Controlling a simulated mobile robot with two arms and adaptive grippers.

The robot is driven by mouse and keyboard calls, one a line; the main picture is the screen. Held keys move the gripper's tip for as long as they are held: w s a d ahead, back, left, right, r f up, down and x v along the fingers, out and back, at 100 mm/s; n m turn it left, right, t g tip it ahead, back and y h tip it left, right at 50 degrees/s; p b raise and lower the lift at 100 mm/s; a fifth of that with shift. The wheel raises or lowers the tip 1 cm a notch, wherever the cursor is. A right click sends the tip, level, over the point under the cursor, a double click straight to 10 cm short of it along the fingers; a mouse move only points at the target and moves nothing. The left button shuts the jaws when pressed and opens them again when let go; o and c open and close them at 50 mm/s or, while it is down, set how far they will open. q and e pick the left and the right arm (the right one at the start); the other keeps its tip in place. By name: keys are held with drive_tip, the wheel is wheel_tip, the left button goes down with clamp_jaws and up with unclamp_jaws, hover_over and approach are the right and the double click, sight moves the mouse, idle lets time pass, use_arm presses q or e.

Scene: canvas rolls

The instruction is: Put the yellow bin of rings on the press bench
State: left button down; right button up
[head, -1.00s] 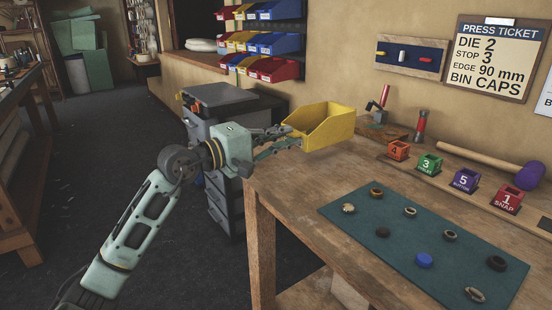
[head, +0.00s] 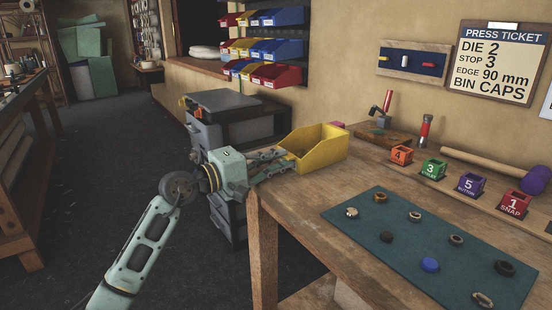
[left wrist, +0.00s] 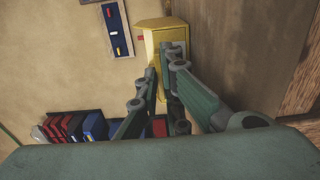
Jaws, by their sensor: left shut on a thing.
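The yellow bin (head: 322,155) is at the back left end of the wooden press bench (head: 300,200), upright, with its low lip toward the left. It looks at or just above the bench top; I cannot tell if it touches. My left gripper (head: 287,160) comes in from the left and is shut on the bin's near-left edge. In the left wrist view the fingers (left wrist: 162,75) close on the yellow bin (left wrist: 165,35). I see no rings inside the bin; its inside is mostly hidden. My right gripper is not in view.
A teal mat (head: 400,245) with several rings and caps covers the bench front. A hand press (head: 380,118), a red-topped tool (head: 426,130) and numbered small boxes (head: 433,168) line the back. A grey drawer cabinet (head: 228,125) stands left of the bench.

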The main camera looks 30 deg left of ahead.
use_arm(q)
drive_tip(key=c, duration=2.2)
unclamp_jaws()
drive_tip(key=shift+o, duration=1.4)
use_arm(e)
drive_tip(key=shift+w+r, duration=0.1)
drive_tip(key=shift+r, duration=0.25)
use_arm(q)
drive_tip(key=shift+r, duration=0.1)
